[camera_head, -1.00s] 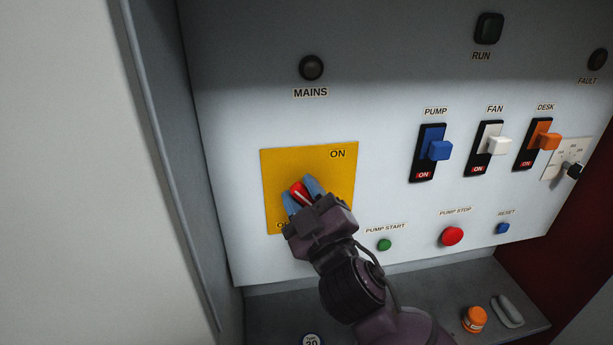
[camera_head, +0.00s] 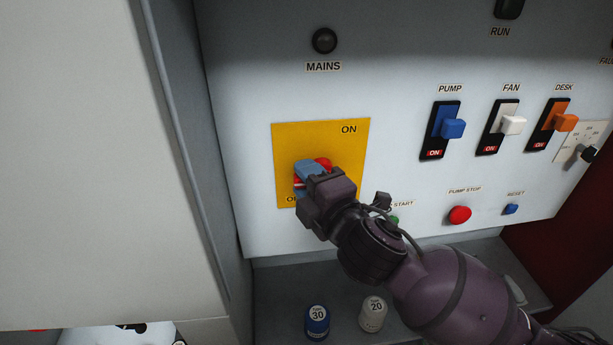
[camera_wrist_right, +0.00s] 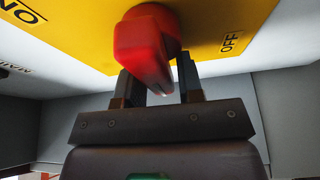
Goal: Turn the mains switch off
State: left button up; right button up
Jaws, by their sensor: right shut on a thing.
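The mains switch is a red rotary handle (camera_head: 324,163) on a yellow plate (camera_head: 340,135), marked ON at its upper right and OFF at its lower left. My right gripper (camera_head: 306,173) is shut on the handle, and its blue fingertips and body hide much of it. In the right wrist view the red handle (camera_wrist_right: 148,42) sits between the two fingers (camera_wrist_right: 158,78), with the OFF label to the right and ON to the left. The handle's exact angle is hard to tell. The mains lamp (camera_head: 324,41) above is dark. My left gripper is not in view.
Right of the plate are the blue pump switch (camera_head: 453,128), white fan switch (camera_head: 514,125) and orange desk switch (camera_head: 565,122). Below are the red pump stop button (camera_head: 459,215) and blue reset button (camera_head: 511,209). A blue jar (camera_head: 317,321) and a pale jar (camera_head: 373,314) stand on the shelf.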

jog(key=shift+w+d+f+n+h, duration=0.15)
jog(key=shift+f+n+h, duration=0.1)
jog(key=shift+n+h, duration=0.05)
dwell(0.4)
